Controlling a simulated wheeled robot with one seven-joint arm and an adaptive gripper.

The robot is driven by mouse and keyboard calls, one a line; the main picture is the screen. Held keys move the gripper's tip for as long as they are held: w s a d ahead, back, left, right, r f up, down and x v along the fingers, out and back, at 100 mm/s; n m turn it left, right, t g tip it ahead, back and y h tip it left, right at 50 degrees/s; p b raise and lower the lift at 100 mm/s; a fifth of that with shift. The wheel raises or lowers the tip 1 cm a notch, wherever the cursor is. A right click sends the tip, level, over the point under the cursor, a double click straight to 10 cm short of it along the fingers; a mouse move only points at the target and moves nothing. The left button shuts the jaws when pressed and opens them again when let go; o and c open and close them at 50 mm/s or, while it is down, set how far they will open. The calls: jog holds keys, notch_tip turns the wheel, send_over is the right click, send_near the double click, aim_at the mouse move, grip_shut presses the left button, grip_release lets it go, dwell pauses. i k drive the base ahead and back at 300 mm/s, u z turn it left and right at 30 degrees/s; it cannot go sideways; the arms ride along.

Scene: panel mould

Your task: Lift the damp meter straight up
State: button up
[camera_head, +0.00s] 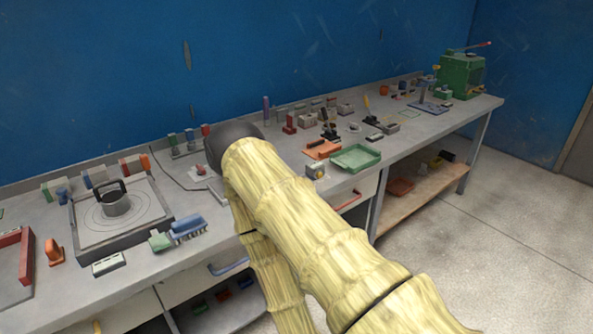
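I cannot tell for certain which thing is the damp meter. A small pale block with a round face (316,170) stands on the workbench just right of my arm. A flat white device with a dark strip (108,264) lies near the front edge at the left. My yellow arm reaches over the bench from the lower right and ends at a dark rounded joint. My gripper does not show; the arm hides the bench behind it.
The grey workbench (410,143) runs along a blue wall. A square mould with a black-handled pot (116,203) stands at the left. A green tray (355,158) and an orange tool (322,149) lie right of my arm. A green machine (461,75) stands at the far end.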

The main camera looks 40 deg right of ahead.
aim_at(311, 169)
jog(key=i, duration=1.1)
jog(key=z, duration=1.2)
